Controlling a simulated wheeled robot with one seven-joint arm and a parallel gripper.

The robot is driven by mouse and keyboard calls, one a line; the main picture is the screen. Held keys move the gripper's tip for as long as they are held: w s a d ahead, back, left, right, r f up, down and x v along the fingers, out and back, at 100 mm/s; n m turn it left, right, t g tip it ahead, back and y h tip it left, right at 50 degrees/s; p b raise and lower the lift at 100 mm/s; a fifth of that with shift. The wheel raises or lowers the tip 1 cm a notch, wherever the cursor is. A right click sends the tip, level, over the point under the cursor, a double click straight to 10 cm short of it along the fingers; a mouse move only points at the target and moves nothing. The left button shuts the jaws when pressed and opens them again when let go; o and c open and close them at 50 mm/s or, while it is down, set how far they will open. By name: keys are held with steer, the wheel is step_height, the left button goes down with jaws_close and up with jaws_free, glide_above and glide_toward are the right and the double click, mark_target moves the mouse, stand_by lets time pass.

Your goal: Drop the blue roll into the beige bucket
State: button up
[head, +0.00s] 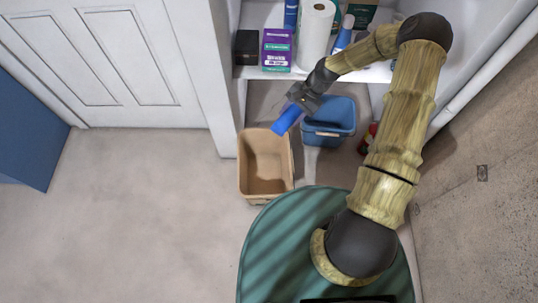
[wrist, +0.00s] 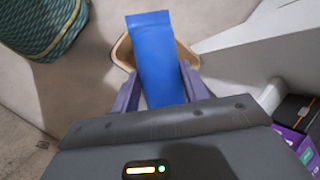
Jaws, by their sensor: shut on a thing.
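The blue roll (head: 286,120) is held in my gripper (head: 304,97) in the head view, tilted down to the left. It also shows in the wrist view (wrist: 158,58) between the two purple-grey fingers of my gripper (wrist: 158,88). The beige bucket (head: 243,178) stands upright on the floor in the head view. The roll's lower end appears over the bucket's back right rim; its height above the rim is hard to tell. In the wrist view the bucket's rim (wrist: 121,52) shows behind the roll, which hides most of it. The bucket's visible inside looks empty.
A blue bucket (head: 345,128) stands right of the beige one. A shelf (head: 252,74) above holds a purple box (head: 277,50), a paper towel roll (head: 317,30) and bottles. A red object (head: 367,138) sits at the right. Floor (head: 150,200) on the left is clear.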

steer(key=a+f+m+t+b, duration=0.2)
steer(key=f+m+b, duration=0.1)
steer(key=f+b, duration=0.4)
steer(key=a+f+m+t+b, duration=0.2)
steer(key=a+f+m+b, duration=0.1)
steer(key=f+b, duration=0.5)
steer(key=w+a+f+m+t+b, duration=0.1)
steer(key=f+m+b, duration=0.4)
steer(key=f, duration=0.7)
steer(key=a+b, duration=0.1)
steer(key=b, duration=0.1)
steer(key=shift+a+f+t+h+b, duration=0.25)
steer(key=shift+a+t+h+b, duration=0.05)
steer(key=shift+t+h, duration=0.1)
step_height(320, 180, down, 6)
steer(key=b, duration=0.6)
steer(key=o, duration=1.2)
steer(key=shift+c, duration=0.2)
